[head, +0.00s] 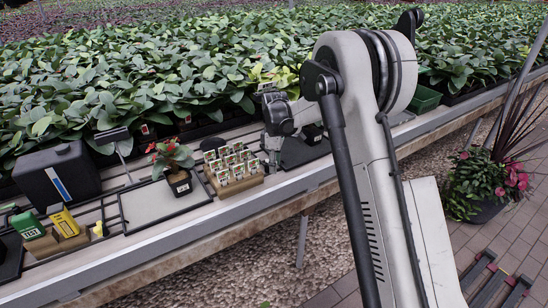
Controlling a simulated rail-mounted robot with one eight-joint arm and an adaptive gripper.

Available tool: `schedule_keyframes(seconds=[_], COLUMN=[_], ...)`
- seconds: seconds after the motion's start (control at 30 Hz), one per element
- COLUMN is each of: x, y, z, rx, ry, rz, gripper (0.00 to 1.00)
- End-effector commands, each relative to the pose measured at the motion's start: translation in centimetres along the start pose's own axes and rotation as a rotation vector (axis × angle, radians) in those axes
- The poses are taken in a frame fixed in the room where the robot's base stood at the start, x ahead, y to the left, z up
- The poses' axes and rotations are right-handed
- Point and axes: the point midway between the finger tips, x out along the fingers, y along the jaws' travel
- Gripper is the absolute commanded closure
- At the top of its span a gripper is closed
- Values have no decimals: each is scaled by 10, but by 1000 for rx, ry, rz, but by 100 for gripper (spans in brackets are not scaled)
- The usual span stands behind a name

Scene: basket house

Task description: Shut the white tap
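I cannot make out a white tap in the head view; it may be hidden or too small to tell. My gripper (274,160) is at the end of my arm, low over the bench (230,216). It points down just right of a wooden rack of small seed packets or labels (236,172). A dark flat tray (303,150) lies right behind it. My fingers are small and partly merged with the dark background, so their opening does not show. I see nothing clearly held.
A black canister (57,176) stands at the bench's left, near green and yellow boxes (62,221). Dense leafy plants (130,75) fill the back. A pink-flowered pot (481,208) stands on the floor, right.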

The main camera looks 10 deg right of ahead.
Motion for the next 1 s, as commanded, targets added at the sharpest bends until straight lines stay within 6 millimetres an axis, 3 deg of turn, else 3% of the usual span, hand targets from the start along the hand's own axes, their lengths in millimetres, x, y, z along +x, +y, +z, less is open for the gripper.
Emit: schedule_keyframes(seconds=[0.47,1.0], x=[-2,-54], y=[7,6], z=[0,0], rx=[0,0], ry=[0,0], rz=[0,0], gripper=[67,67])
